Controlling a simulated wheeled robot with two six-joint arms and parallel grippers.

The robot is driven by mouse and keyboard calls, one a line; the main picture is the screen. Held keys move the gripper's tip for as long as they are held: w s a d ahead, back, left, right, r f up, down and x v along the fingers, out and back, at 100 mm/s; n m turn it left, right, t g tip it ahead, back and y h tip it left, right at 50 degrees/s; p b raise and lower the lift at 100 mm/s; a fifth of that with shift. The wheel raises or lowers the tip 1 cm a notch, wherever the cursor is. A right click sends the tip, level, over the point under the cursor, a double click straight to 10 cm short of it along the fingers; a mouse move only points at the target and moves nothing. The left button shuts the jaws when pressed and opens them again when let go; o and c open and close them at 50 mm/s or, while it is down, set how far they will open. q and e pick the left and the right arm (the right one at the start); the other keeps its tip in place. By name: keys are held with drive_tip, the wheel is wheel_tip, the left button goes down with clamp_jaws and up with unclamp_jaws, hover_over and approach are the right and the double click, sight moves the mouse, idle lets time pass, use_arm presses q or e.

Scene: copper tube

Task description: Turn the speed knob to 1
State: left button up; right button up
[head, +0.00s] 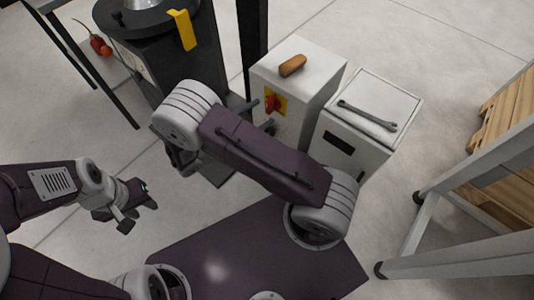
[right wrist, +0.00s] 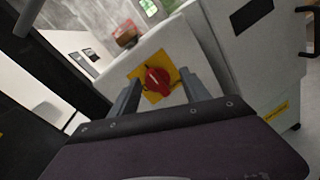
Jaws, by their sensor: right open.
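A red rotary knob (head: 271,104) sits on a yellow plate on the front of a white cabinet (head: 312,97). In the right wrist view the red knob (right wrist: 157,80) shows in front of the yellow plate (right wrist: 173,73); no number can be read. My right gripper (right wrist: 161,92) is open, with one finger on each side of the knob in that view. I cannot tell whether the fingers touch it. In the head view its fingers show close to the knob, and the arm hides the rest. My left gripper (head: 139,214) is open and empty, low at the left, away from the cabinet.
A dark machine (head: 146,58) with a yellow bracket (head: 184,30) stands to the left. A grey metal frame (head: 427,215) stands at the right.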

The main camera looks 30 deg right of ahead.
sight(268, 134)
drive_tip(key=s+a+f+n+t+b, duration=0.1)
drive_tip(key=a+f+n+t+b, duration=0.25)
drive_tip(key=f+b, duration=0.95)
drive_tip(key=shift+g, duration=0.35)
drive_tip(key=w+d+f, duration=0.1)
drive_tip(key=d, duration=0.1)
drive_tip(key=w+d+f, duration=0.1)
drive_tip(key=d, duration=0.2)
drive_tip(key=w+d+f+b, duration=0.1)
drive_tip(key=d, duration=0.1)
drive_tip(key=shift+d+f, duration=0.25)
use_arm(q)
wheel_tip(268, 134, down, 18)
drive_tip(key=shift+r, duration=0.25)
use_arm(e)
drive_tip(key=shift+r, duration=0.1)
clamp_jaws()
